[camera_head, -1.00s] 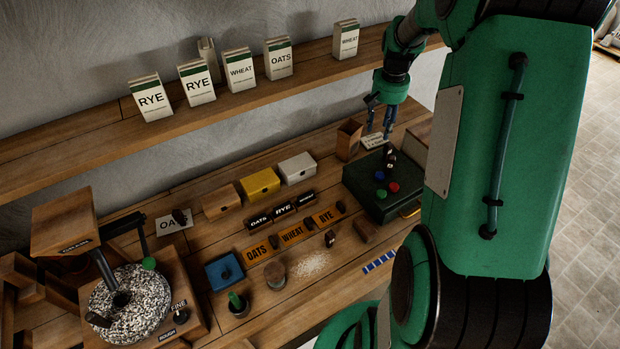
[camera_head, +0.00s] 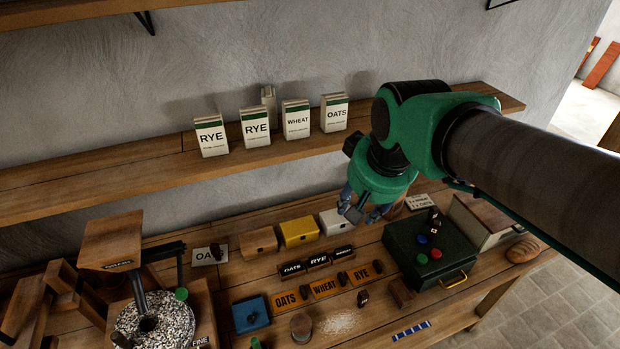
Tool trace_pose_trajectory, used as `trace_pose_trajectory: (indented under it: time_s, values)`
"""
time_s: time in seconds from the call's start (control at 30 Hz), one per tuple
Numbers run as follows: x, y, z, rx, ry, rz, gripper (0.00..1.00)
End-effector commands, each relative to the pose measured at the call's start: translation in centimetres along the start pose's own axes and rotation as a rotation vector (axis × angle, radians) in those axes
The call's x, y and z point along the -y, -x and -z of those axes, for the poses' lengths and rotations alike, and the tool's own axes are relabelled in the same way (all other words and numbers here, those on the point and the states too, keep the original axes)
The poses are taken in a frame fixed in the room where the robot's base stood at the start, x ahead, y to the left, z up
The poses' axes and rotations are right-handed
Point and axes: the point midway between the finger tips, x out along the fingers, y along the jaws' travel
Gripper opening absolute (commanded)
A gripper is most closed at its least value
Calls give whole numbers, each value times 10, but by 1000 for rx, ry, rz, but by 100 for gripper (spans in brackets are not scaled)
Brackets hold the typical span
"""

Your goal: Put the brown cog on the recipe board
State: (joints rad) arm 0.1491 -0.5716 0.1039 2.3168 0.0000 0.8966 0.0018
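My gripper (camera_head: 360,212) hangs in front of the shelf, above the back of the bench and left of the green case (camera_head: 405,247). Its fingers point down and look apart; a grey patch shows between them, and I cannot tell whether it is held. I cannot clearly pick out a brown cog: several small dark brown pieces lie about, one (camera_head: 363,298) bare on the bench. An orange board (camera_head: 325,289) marked OATS, WHEAT and RYE bears small dark pieces; I cannot tell whether it is the recipe board. A small card (camera_head: 417,201) with wheat and oats lines stands behind the case.
Yellow (camera_head: 299,231), wooden (camera_head: 258,242) and white (camera_head: 334,221) boxes stand at the bench's back. Grain bags (camera_head: 255,127) line the shelf (camera_head: 150,165). A hand mill (camera_head: 155,322) is at left, a blue tray (camera_head: 251,314) beside it. Bread (camera_head: 523,250) lies at right.

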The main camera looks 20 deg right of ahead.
Motion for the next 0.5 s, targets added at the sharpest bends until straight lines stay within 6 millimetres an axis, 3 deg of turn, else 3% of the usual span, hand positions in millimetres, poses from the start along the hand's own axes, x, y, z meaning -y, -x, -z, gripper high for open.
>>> trace_pose_trajectory:
  time_s: [0.1,0.23,0.5]
  values:
    - [21,15,-30,-41,57,25,41]
    - [35,24,-55,-71,101,46,41]
    - [44,29,-77,-95,137,64,41]
